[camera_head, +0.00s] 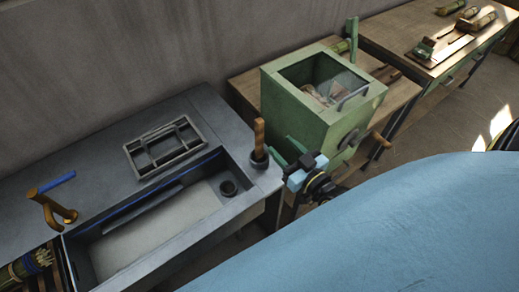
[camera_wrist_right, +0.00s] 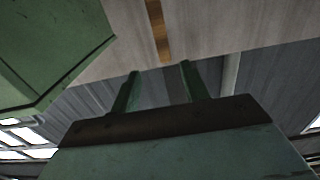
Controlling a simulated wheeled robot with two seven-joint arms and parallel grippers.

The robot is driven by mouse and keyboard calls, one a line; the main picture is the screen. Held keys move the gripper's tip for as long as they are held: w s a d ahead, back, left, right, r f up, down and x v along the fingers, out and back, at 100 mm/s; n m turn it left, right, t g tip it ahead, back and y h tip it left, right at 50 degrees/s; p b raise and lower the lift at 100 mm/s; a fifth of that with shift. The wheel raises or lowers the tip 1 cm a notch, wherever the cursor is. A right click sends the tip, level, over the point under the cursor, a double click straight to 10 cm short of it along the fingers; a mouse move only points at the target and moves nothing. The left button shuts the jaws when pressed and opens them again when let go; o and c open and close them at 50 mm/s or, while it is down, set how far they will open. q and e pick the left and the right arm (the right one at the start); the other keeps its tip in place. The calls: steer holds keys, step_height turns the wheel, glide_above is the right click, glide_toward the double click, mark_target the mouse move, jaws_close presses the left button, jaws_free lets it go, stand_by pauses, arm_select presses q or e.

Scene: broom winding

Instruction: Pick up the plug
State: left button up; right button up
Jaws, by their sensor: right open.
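The plug (camera_head: 259,138) stands upright at the right rim of the grey sink (camera_head: 265,183), with a tall wooden handle and a dark base. My right gripper (camera_head: 285,152) is just right of the plug, its green fingers open and apart from it. In the right wrist view, the two fingertips (camera_wrist_right: 160,68) are spread. A wooden strip, which looks like the plug's handle (camera_wrist_right: 157,28), lies beyond them, roughly in line with the gap. Nothing is between the fingers. My left gripper is not in view.
The green box machine (camera_head: 294,112) stands close behind and right of my right gripper. The sink has a dark drain hole (camera_head: 228,188), a grey rack (camera_head: 164,147) on its back ledge and a brown faucet (camera_head: 52,207) at left.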

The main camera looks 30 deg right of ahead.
mark_target(262, 129)
steer(key=w, duration=0.6)
steer(key=shift+w+a, duration=0.35)
steer(key=shift+w, duration=0.05)
steer(key=shift+w+a+p, duration=0.2)
steer(key=shift+w+a, duration=0.05)
steer(key=shift+w, duration=1.15)
steer(key=shift+w+a+p, duration=0.15)
steer(key=shift+w+a, duration=0.05)
steer(key=shift+w, duration=1.2)
steer(key=shift+c, duration=0.2)
jaws_close()
